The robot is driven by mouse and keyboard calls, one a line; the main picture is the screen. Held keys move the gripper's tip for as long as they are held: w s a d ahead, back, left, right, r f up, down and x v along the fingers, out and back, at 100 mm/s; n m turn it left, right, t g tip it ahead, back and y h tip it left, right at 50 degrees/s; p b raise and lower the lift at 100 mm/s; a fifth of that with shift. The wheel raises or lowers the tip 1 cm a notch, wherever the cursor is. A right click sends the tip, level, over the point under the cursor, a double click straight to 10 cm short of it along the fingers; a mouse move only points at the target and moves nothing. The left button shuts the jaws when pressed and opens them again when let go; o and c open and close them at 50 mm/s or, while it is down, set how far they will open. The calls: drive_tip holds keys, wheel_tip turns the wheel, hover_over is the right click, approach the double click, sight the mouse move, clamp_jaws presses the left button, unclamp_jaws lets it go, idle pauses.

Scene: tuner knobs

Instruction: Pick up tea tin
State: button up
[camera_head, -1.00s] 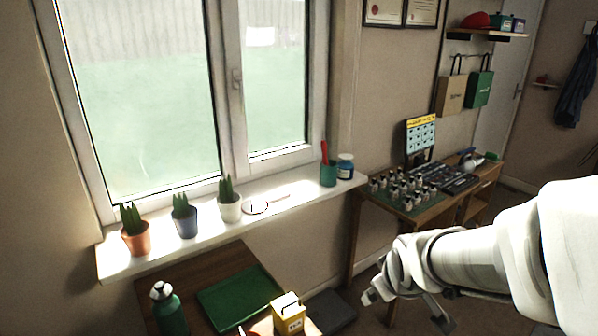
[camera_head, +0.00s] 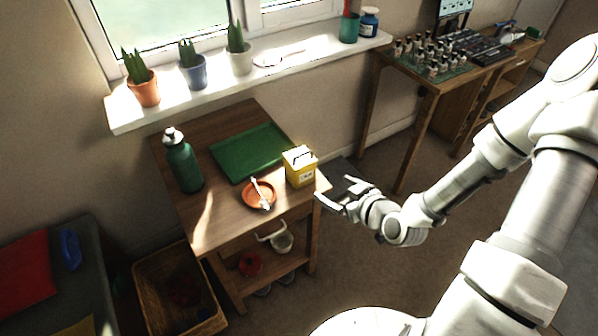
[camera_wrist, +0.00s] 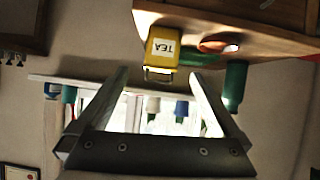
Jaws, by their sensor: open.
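The tea tin (camera_head: 299,167) is a yellow box with a white label and a dark wire handle on top. It stands upright on the right part of the small wooden table (camera_head: 219,222). In the wrist view the tin (camera_wrist: 163,47) appears upside down, its TEA label facing the camera, beyond the fingertips. My gripper (camera_head: 333,193) is open and empty, just to the right of the tin and apart from it. In the wrist view its two fingers (camera_wrist: 160,85) are spread wide with nothing between them at the tips.
An orange saucer (camera_head: 247,200) with a spoon lies left of the tin, and a green tray (camera_head: 223,160) lies behind. A green bottle (camera_head: 184,165) stands at the table's left. Potted plants line the windowsill (camera_head: 215,86). A workbench (camera_head: 432,84) stands at the right.

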sight(306, 171)
drive_tip(key=shift+m+t+y, duration=0.4)
drive_tip(key=shift+t, duration=0.1)
drive_tip(key=b+x, duration=0.6)
drive_tip(key=b, duration=0.1)
drive_tip(key=b+x, duration=0.6)
drive_tip(key=b, duration=0.1)
drive_tip(key=shift+a+f, duration=0.1)
drive_tip(key=shift+a, duration=0.45)
drive_tip(key=b+x, duration=0.2)
drive_tip(key=x, duration=0.2)
drive_tip(key=shift+w+a+f, duration=0.1)
drive_tip(key=shift+w+f, duration=0.2)
drive_tip(key=shift+f, duration=0.05)
drive_tip(key=shift+w+a, duration=0.15)
drive_tip(key=shift+w, duration=0.15)
drive_tip(key=shift+c, duration=0.2)
drive_tip(key=c, duration=1.2)
